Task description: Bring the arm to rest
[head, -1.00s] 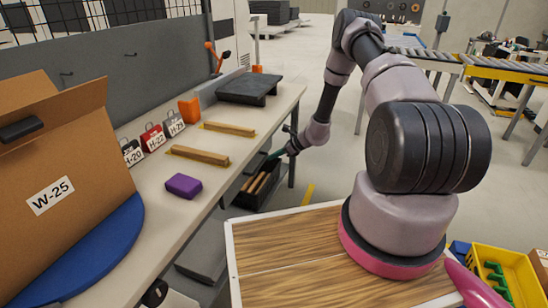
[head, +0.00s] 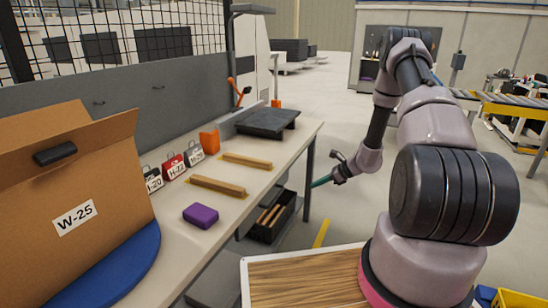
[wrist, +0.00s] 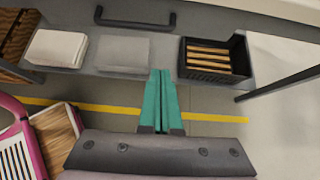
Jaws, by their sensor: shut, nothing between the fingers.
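My gripper (head: 322,182) hangs beside the right end of the workbench, below the tabletop's height and clear of it. In the wrist view its green fingers (wrist: 160,102) are pressed together with nothing between them. My arm reaches forward from its base at the lower right and bends down to the gripper.
The workbench (head: 170,245) holds wooden strips (head: 218,186), a purple block (head: 201,216), tagged weights (head: 173,167), a dark plate (head: 268,122) and a cardboard box marked W-25 (head: 110,190). A black bin (head: 272,218) with strips sits below. Floor right of the bench is open.

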